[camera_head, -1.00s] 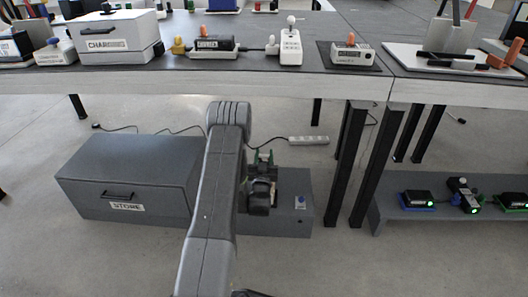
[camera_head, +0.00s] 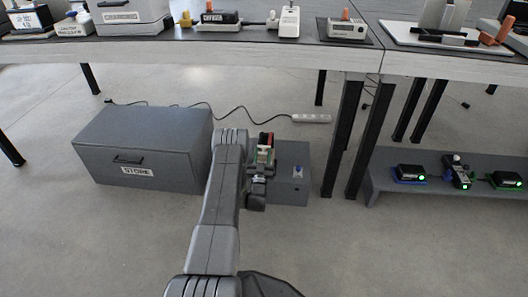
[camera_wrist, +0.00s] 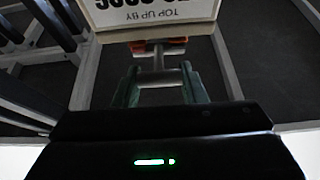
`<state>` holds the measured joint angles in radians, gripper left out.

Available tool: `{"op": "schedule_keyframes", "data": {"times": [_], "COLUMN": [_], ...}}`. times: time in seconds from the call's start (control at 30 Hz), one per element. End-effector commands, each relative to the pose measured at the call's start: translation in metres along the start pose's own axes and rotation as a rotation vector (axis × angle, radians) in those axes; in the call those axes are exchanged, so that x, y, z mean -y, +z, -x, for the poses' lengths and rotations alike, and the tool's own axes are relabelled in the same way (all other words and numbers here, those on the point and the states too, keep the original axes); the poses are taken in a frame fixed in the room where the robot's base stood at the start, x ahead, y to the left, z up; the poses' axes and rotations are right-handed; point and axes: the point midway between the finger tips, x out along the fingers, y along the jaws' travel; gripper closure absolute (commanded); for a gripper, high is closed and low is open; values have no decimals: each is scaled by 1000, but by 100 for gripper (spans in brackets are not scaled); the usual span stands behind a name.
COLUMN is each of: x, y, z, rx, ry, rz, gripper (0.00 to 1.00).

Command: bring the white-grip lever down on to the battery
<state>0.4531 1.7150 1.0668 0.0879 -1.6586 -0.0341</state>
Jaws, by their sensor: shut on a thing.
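My gripper (camera_head: 264,158) is at the left end of the low grey box, partly hidden by my arm. In the wrist view, its two green fingers (camera_wrist: 160,90) close on a pale bar, which I take as the grip of the white-grip lever (camera_wrist: 158,77). The lever's pale grip also shows small in the head view (camera_head: 264,154). A red part shows just beyond the fingers in both views. I cannot make out the battery under the lever; my arm and gripper hide that area.
The low grey box (camera_head: 290,188) has a blue knob (camera_head: 298,171) on top. The STORE chest (camera_head: 140,152) stands to its left. Table legs (camera_head: 350,140) are close on the right. A low shelf (camera_head: 430,188) holds units with green lights. A power strip (camera_head: 311,118) lies behind.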

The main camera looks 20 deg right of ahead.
Motion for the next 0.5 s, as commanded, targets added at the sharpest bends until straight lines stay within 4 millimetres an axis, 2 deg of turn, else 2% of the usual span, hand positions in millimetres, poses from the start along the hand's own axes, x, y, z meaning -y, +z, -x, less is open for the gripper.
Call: {"op": "schedule_keyframes", "data": {"times": [0.2, 0.5], "x": [1, 2], "y": [9, 11], "z": [1, 1], "rx": [-49, -66], "ry": [0, 0], "rz": [1, 0], "gripper": [100, 100]}}
